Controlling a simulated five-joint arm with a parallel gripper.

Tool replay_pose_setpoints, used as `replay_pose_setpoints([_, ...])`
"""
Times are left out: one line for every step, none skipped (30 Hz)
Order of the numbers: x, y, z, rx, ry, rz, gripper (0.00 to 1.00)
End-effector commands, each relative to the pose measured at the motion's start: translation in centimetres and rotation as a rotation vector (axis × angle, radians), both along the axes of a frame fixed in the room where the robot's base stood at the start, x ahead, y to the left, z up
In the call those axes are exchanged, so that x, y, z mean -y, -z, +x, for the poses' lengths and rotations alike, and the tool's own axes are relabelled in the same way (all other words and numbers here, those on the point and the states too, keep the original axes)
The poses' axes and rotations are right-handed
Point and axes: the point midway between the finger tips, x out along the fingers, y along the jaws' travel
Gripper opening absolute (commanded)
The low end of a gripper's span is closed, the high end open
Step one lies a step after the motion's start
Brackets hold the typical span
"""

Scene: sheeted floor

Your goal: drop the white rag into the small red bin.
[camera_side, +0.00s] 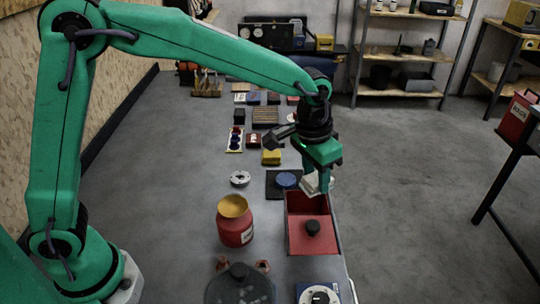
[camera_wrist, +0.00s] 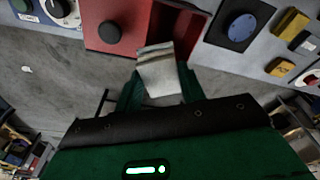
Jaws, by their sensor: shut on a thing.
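The small red bin (camera_side: 290,218) stands at the right edge of the bench in the side view. A red panel with a black knob (camera_side: 312,228) covers its near part, and its far part looks open and dark inside. The bin also shows at the top of the wrist view (camera_wrist: 133,16). My gripper (camera_side: 318,182) is shut on the white rag (camera_wrist: 160,72), which is folded between the fingers. In the side view the rag (camera_side: 313,185) is above the bin's far end; the exact height is hard to tell.
A red jar with a yellow top (camera_side: 235,226) stands left of the bin. A dark square plate with a blue disc (camera_side: 286,180) lies behind it. A round dark-lidded vessel (camera_side: 240,284) is in front. Several small items line the bench further back. Open floor lies to the right.

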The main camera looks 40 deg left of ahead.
Motion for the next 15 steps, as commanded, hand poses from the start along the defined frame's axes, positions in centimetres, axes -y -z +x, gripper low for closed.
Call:
replay_pose_setpoints([0.0,0.4,0.0,-0.001,0.0,0.0,0.21])
replay_pose_setpoints([0.0,0.6,0.0,-0.001,0.0,0.0,0.21])
replay_pose_setpoints([0.0,0.8,0.0,-0.001,0.0,0.0,0.21])
replay_pose_setpoints([0.0,0.9,0.0,0.0,0.0,0.0,0.21])
replay_pose_setpoints([0.0,1.1,0.0,0.001,0.0,0.0,0.21])
replay_pose_setpoints([0.0,1.2,0.0,0.001,0.0,0.0,0.21])
replay_pose_setpoints([0.0,1.3,0.0,0.001,0.0,0.0,0.21])
replay_pose_setpoints([0.0,1.4,0.0,0.001,0.0,0.0,0.21])
replay_pose_setpoints([0.0,1.4,0.0,0.001,0.0,0.0,0.21])
replay_pose_setpoints([0.0,1.5,0.0,0.001,0.0,0.0,0.21])
replay_pose_setpoints([0.0,1.5,0.0,0.001,0.0,0.0,0.21])
replay_pose_setpoints([0.0,1.5,0.0,0.001,0.0,0.0,0.21])
replay_pose_setpoints([0.0,1.5,0.0,0.001,0.0,0.0,0.21])
replay_pose_setpoints([0.0,1.5,0.0,0.001,0.0,0.0,0.21])
replay_pose_setpoints([0.0,1.5,0.0,0.001,0.0,0.0,0.21])
